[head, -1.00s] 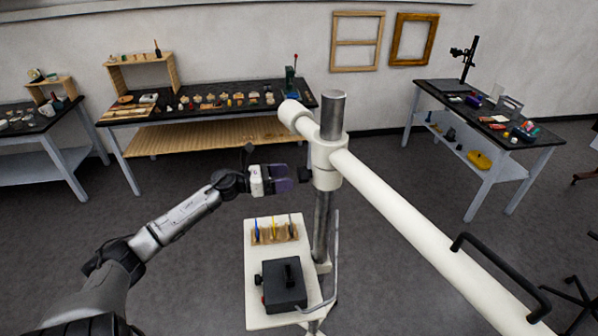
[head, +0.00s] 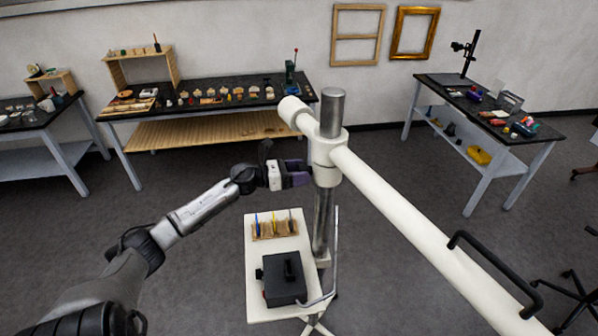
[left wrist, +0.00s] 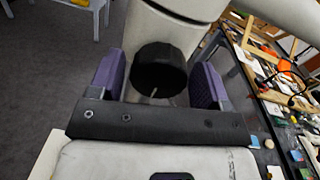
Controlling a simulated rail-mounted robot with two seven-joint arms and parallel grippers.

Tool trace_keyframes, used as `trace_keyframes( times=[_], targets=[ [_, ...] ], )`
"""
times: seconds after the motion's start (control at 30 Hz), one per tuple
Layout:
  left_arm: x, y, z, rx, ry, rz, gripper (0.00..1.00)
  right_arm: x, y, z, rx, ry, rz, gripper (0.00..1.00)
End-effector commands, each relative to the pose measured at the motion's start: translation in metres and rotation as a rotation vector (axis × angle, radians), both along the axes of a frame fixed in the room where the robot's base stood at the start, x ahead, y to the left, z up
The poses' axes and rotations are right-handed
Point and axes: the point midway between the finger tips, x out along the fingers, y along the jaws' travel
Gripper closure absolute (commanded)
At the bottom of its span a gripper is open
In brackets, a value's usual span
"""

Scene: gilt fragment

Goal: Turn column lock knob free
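The column lock knob (left wrist: 160,72) is a black round knob with a light line on its face, on the white collar (head: 325,150) around the metal column (head: 331,115). In the left wrist view it sits between the two purple finger pads of my left gripper (left wrist: 155,84). The fingers are open, with a visible gap on each side of the knob. In the head view my left gripper (head: 302,174) is at the collar's left side and hides the knob. My right gripper is not in view.
A white boom (head: 430,240) with a black handle (head: 490,268) runs from the collar to the lower right. Below stands a white tray (head: 257,318) with a black box (head: 284,280) and a small rack (head: 275,229). Workbenches line the wall behind.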

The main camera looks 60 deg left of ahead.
Motion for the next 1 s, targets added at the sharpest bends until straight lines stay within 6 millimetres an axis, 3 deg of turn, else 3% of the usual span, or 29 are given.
trace_keyframes(
  times=[0.07,0.4,0.73,1.0],
  targets=[
    [0.000,0.000,0.000,0.000,0.000,0.000,0.37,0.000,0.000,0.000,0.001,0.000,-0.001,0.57],
    [0.000,0.000,0.000,0.000,0.000,0.000,0.69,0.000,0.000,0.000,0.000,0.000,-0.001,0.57],
    [0.000,0.000,0.001,-0.057,0.023,0.000,0.69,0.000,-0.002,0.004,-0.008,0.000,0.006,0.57],
    [0.000,0.001,0.002,-0.249,0.097,0.000,0.69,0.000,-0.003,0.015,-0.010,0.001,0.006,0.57]
  ],
)
